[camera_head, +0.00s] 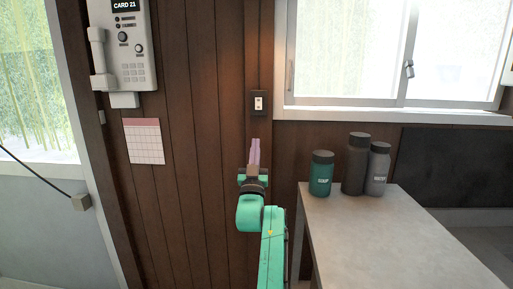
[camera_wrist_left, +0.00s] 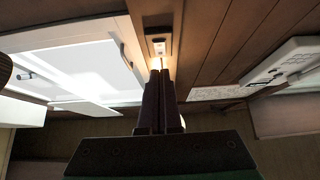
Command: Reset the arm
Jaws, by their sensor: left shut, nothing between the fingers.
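My left gripper (camera_head: 255,153) is raised in front of the wood-panelled wall in the head view, at the top of my green arm. Its two pinkish fingers point up and lie together, with nothing between them. In the left wrist view the gripper (camera_wrist_left: 159,82) shows as two dark fingers side by side, shut and empty. Its tips point toward the wall switch (camera_wrist_left: 158,47), which also shows in the head view (camera_head: 258,103) just above the fingertips. I cannot tell the gap between fingers and wall. My right gripper is in neither view.
A grey table (camera_head: 400,245) stands at the right, with a green soup jar (camera_head: 321,175), a tall dark bottle (camera_head: 356,165) and a grey bottle (camera_head: 377,170) at its back left corner. Windows flank the wall.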

